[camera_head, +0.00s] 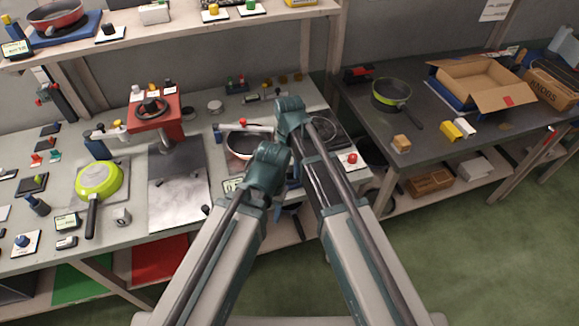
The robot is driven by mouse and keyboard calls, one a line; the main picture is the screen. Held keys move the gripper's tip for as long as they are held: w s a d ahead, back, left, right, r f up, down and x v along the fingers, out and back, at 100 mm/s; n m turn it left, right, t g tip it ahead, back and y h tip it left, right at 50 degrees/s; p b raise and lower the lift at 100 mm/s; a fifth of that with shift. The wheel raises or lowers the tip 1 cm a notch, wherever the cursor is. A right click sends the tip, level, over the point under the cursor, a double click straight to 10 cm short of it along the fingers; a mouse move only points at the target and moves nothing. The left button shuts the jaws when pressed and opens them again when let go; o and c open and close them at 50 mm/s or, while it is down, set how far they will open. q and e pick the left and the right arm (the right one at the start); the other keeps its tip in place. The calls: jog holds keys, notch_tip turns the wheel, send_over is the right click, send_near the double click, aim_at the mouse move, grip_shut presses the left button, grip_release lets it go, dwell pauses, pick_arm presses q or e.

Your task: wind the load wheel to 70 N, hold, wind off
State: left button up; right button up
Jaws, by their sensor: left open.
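A red press-like stand (168,128) with a black round wheel (151,107) on top stands on the left bench. A dark ring-shaped, wheel-like thing (322,127) lies partly behind my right arm; I cannot tell which of the two is the load wheel. A dark-rimmed pan (243,144) sits under a pale bar with a red knob (243,122). My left gripper (272,162) is the lower one, near this pan's right side, its fingers mostly hidden. My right gripper (290,106) is above it, beside the bar's right end; its fingers are not clear. No force readout is legible.
A green pan (97,182) lies at the left beside a grey metal plate (180,188). A red button box (349,161) sits near the bench's front right. The right bench holds another pan (391,92) and an open carton (482,83). Green floor is free at lower right.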

grip_shut()
